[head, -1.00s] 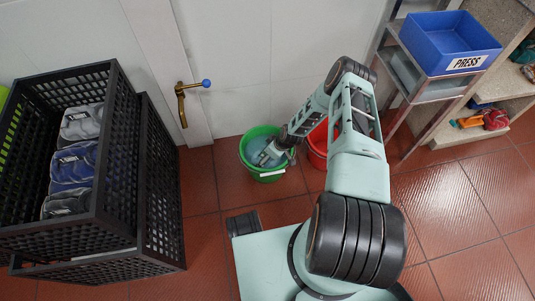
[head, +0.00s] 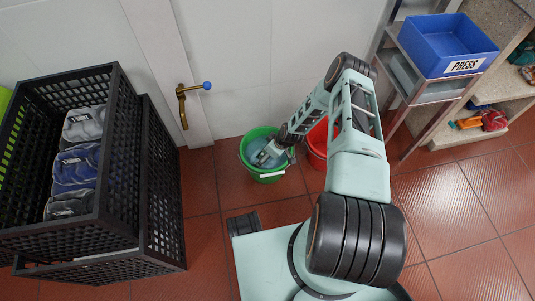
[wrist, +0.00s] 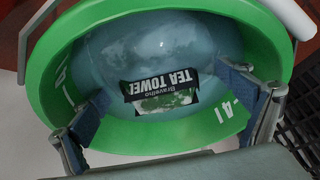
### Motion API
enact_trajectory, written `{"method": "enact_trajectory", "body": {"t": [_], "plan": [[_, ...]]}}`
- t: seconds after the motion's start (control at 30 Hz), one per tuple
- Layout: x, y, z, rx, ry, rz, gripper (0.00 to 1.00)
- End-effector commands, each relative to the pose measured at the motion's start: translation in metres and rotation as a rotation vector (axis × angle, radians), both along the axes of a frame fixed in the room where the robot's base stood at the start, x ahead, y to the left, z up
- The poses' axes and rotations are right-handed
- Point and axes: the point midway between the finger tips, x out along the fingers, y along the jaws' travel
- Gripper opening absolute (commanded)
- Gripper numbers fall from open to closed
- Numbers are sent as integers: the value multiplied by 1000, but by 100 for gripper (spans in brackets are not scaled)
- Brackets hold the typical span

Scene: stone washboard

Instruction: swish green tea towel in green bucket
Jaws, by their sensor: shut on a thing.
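The green bucket (head: 246,165) stands on the floor by the white wall, with bluish water (wrist: 205,45) inside. In the wrist view its green rim (wrist: 290,35) surrounds the water. My gripper (head: 266,155) reaches down into the bucket from the upper right. In the wrist view my gripper (wrist: 160,95) has one finger at each side of the green tea towel (wrist: 165,101), and it is shut on it. The towel shows a black band with white "TEA TOWEL" lettering and a green-and-white patch. The towel lies at the water; how deep is unclear.
A red bucket (head: 316,157) stands just right of the green one, partly behind my arm. Black crates (head: 160,190) with folded cloths (head: 75,165) are at the left. A blue "PRESS" box (head: 445,40) sits on a rack at the right.

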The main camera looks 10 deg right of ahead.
Motion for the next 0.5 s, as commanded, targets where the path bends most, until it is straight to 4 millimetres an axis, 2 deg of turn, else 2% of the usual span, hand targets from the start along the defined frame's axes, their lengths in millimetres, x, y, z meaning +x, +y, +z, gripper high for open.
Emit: {"method": "enact_trajectory", "body": {"t": [0.23,0.5], "plan": [[0,0,-20,0,-1,0,70],[0,0,-20,0,-1,0,70]]}}
